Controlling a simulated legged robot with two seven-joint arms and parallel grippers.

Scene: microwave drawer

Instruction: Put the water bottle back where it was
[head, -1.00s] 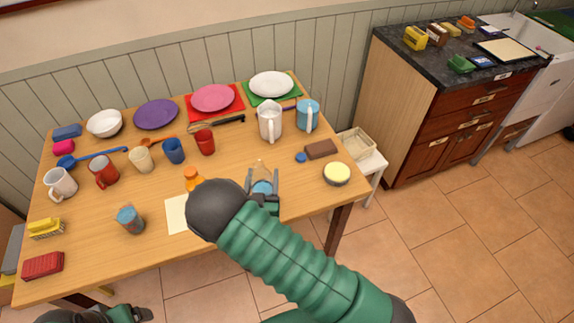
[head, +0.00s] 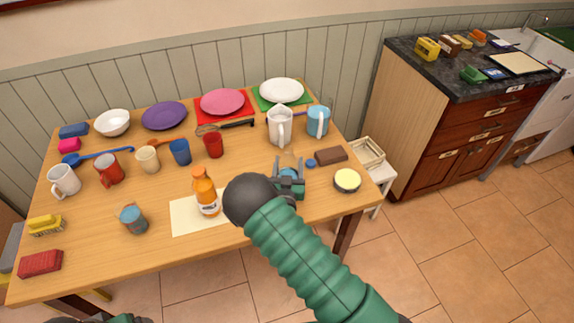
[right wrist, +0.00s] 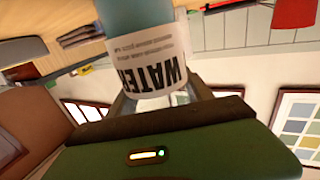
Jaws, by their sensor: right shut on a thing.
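My right gripper (head: 289,172) is shut on the water bottle, over the right part of the table. The bottle (head: 289,156) is mostly hidden by the gripper in the head view; only a pale, clear bit shows. In the right wrist view the bottle (right wrist: 150,65) fills the jaws, with a white label reading "WATER" and a blue part above. I cannot tell whether it touches the table. Only a green part of my left arm shows at the bottom left edge of the head view; its fingers cannot be made out.
An orange bottle (head: 205,190) stands on a pale paper sheet (head: 186,217) left of my right forearm. A blue cap-like disc (head: 311,163), brown block (head: 332,155) and round yellow-topped tin (head: 347,180) lie to the right. Pitchers (head: 279,128) stand behind. The wooden table's front middle is clear.

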